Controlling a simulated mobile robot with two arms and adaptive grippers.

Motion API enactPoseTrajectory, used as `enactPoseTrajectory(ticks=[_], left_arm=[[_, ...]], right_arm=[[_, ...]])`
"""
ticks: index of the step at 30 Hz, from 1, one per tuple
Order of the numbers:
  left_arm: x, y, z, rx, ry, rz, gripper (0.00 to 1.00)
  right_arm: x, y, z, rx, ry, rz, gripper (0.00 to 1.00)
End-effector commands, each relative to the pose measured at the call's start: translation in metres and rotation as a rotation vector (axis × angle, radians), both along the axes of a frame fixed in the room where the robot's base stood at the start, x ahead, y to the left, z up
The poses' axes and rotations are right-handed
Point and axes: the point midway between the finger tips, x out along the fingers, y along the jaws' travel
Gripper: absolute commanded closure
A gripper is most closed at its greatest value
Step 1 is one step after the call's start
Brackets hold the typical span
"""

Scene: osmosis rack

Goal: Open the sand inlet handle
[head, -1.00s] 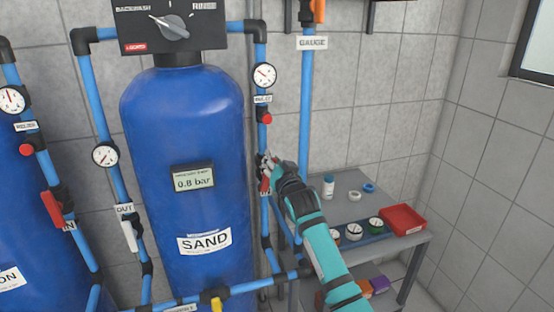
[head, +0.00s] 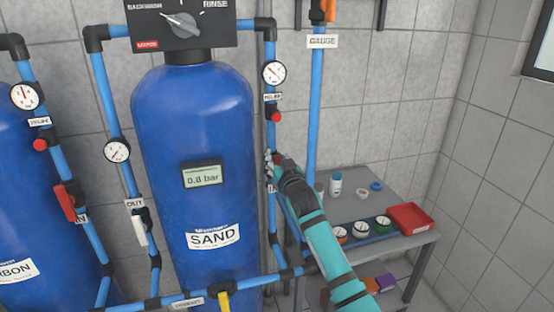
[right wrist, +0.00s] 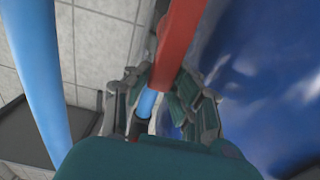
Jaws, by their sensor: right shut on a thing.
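The blue SAND tank (head: 190,125) stands in the middle of the head view. A blue pipe (head: 271,220) with a valve runs down its right side. My right gripper (head: 272,165) is at that valve and covers most of it in the head view. In the right wrist view, a long red handle (right wrist: 178,40) passes between the fingers of my right gripper (right wrist: 160,105), which is shut on it. The handle's far end runs out of the top of that view. My left gripper is not in view.
A white OUT handle (head: 139,230) hangs on the tank's left pipe. Another red handle (head: 65,202) is further left. A gauge pipe (head: 314,110) stands just right of the valve. A grey table (head: 355,208) with a red tray (head: 409,218) stands at the right.

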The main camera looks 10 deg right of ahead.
Motion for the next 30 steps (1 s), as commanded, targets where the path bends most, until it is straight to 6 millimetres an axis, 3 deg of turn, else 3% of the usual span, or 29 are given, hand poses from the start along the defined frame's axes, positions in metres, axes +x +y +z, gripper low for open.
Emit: enactPoseTrajectory(ticks=[3, 4, 9, 20, 26, 30], left_arm=[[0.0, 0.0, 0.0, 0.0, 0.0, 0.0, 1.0], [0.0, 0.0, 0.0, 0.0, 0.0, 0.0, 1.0], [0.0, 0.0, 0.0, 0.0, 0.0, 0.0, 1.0], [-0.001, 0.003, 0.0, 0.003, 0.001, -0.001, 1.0], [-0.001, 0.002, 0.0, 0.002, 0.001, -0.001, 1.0], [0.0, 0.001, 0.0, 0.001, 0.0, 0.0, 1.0]], right_arm=[[0.0, 0.0, -0.005, -0.004, 0.009, 0.0, 1.0], [0.0, 0.0, -0.005, -0.004, 0.009, 0.0, 0.77], [0.0, 0.0, -0.003, -0.002, 0.006, 0.0, 0.54], [-0.003, 0.0, -0.001, 0.0, 0.002, 0.0, 0.53], [-0.027, -0.001, -0.002, 0.001, 0.002, 0.0, 0.53], [-0.055, -0.002, -0.002, 0.001, 0.003, 0.0, 0.53]])
